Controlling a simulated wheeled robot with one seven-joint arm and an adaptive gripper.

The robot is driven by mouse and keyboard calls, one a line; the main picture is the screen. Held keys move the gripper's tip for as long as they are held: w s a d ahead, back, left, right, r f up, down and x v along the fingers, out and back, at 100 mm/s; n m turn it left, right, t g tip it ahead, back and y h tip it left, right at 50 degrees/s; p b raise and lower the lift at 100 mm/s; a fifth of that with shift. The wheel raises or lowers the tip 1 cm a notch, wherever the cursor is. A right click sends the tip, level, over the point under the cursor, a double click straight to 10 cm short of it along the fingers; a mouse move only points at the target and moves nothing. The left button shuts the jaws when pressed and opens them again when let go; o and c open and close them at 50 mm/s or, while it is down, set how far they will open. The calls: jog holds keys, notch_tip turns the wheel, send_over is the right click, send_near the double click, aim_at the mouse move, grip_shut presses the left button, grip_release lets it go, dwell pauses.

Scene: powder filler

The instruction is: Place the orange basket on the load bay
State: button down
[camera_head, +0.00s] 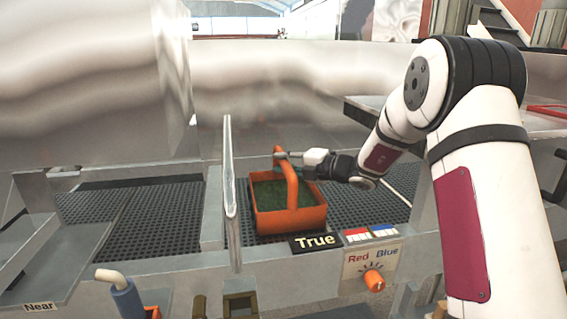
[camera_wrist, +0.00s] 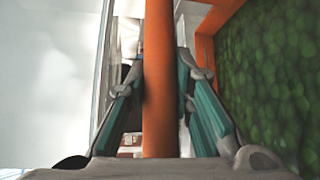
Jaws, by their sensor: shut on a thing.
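The orange basket (camera_head: 290,218) has a tall arched handle and a green inside. In the head view it sits on, or just over, the dark perforated surface of the bay (camera_head: 361,205), right of an upright metal panel; I cannot tell whether its bottom touches. My gripper (camera_head: 281,156) is shut on the basket's handle near its top, reaching in from the right. In the wrist view the orange handle (camera_wrist: 158,80) stands between the two fingers of my gripper (camera_wrist: 160,88), with the basket's green inside at the right. The basket looks upright.
A thin upright metal panel (camera_head: 231,190) stands close left of the basket. Another perforated bay (camera_head: 150,215) lies left of it, empty. A "True" sign (camera_head: 315,241) and an orange knob (camera_head: 374,280) are on the front edge. A large metal housing (camera_head: 90,100) rises behind.

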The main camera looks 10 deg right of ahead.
jog(key=c, duration=1.4)
grip_release()
jog(key=shift+f, duration=0.1)
jog(key=shift+s+d, duration=0.1)
jog(key=shift+d, duration=0.05)
jog(key=v, duration=1.1)
jog(key=shift+s+d+r, duration=0.2)
jog(key=shift+s+r, duration=0.05)
